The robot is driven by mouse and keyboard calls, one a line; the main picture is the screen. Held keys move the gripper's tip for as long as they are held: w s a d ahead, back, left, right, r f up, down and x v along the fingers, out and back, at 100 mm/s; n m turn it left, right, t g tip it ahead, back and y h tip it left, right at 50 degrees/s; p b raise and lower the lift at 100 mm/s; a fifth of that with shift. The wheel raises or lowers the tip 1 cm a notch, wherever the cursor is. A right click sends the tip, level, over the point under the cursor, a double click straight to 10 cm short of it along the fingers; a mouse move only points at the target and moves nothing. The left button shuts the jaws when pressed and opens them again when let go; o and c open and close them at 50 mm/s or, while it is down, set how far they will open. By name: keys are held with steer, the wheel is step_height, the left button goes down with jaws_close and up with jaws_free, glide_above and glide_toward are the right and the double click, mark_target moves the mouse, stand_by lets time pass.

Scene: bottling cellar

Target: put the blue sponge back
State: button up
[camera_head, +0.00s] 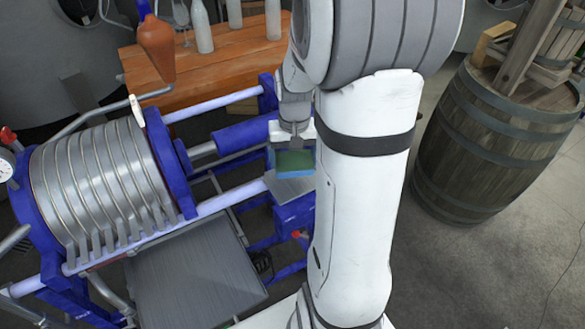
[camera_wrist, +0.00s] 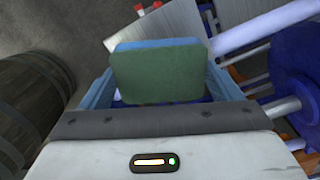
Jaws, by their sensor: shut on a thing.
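The blue sponge (camera_head: 294,163) has a green scouring face and a blue edge. My gripper (camera_head: 293,148) is shut on it and holds it in the air above the blue-framed filter press. In the wrist view the sponge (camera_wrist: 157,72) sits between the two light blue fingers of my gripper (camera_wrist: 160,88), green face toward the camera. A small grey metal plate (camera_head: 290,187) of the press lies below the sponge. My white arm hides what is directly to the right of the sponge in the head view.
The filter press (camera_head: 105,185) with its ribbed plates fills the left. A grey tray (camera_head: 190,275) is at its front. A wooden table (camera_head: 215,68) with several bottles stands behind. A barrel (camera_head: 495,140) stands at right; bare floor (camera_head: 470,265) lies in front of it.

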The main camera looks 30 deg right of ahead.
mark_target(294, 171)
steer(key=shift+f, duration=2.4)
steer(key=shift+f, duration=0.2)
steer(key=o, duration=0.7)
step_height(294, 171, up, 12)
steer(key=shift+s+r, duration=0.1)
steer(key=s+a+r+n+t, duration=0.1)
steer(key=s+a, duration=0.3)
steer(key=s+a+r+n+t, duration=0.1)
steer(key=s+a, duration=0.3)
steer(key=s+a+r+n+t, duration=0.1)
steer(key=s+a+n, duration=0.1)
steer(key=s+a, duration=0.2)
steer(key=shift+s+r, duration=0.15)
steer(key=shift+r, duration=0.15)
